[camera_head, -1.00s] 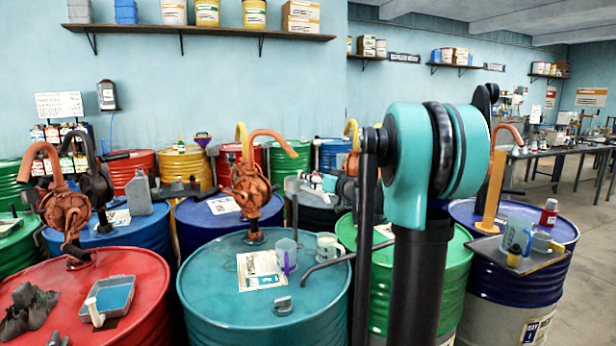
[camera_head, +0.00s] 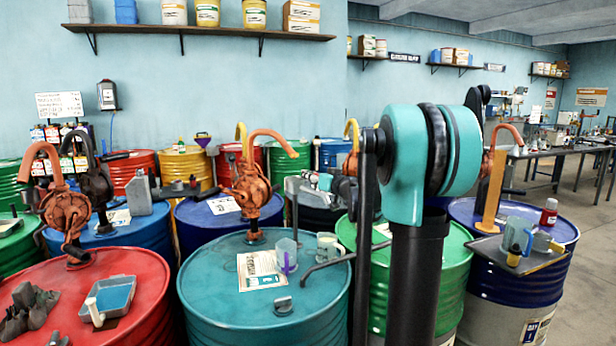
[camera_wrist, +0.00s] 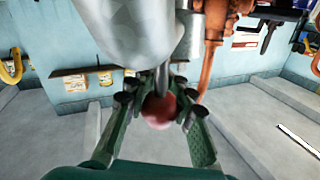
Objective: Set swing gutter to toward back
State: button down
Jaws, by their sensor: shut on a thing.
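In the wrist view my gripper (camera_wrist: 160,100) has its dark green fingers closed around a reddish round knob (camera_wrist: 159,112). A thin grey rod (camera_wrist: 162,80) runs up from the knob toward a large pale grey body (camera_wrist: 130,30) that fills the top middle. I cannot tell for sure which part is the swing gutter. In the head view an upright orange-yellow strip (camera_head: 490,192) stands on the blue drum (camera_head: 462,211) at the right, under a curved orange pump spout (camera_head: 507,130).
A grey tray (camera_head: 486,243) with a blue-grey mug (camera_head: 517,236) and a red bottle (camera_head: 549,212) sit on or by the blue drum. A teal drum (camera_head: 220,275) and a green drum (camera_head: 455,262) stand nearer. Open floor lies at the far right.

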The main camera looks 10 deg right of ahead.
jog(key=shift+s, duration=0.1)
jog(key=shift+s+a+m+t+h, duration=0.2)
jog(key=shift+a+m+t+h, duration=0.15)
jog(key=shift+m+h, duration=0.3)
jog(key=shift+s+a+m+t+h, duration=0.2)
jog(key=shift+m+t+h, duration=0.2)
jog(key=shift+h, duration=0.35)
jog(key=shift+s+a+m+g+h, duration=0.2)
jog(key=shift+a+m+h, duration=0.55)
jog(key=shift+m+h, duration=1.35)
jog(key=shift+s+a+m+g+h, duration=0.2)
jog(key=shift+a+m+h, duration=0.75)
jog(key=shift+h, duration=2)
jog(key=shift+s+a+m+g+h, duration=0.1)
jog(key=shift+a+m+g+h, duration=0.35)
jog(key=shift+m+h, duration=1.8)
jog(key=shift+n+h, duration=0.25)
jog(key=shift+h, duration=0.15)
jog(key=shift+w+a, duration=0.1)
jog(key=c, duration=1.3)
grip_release()
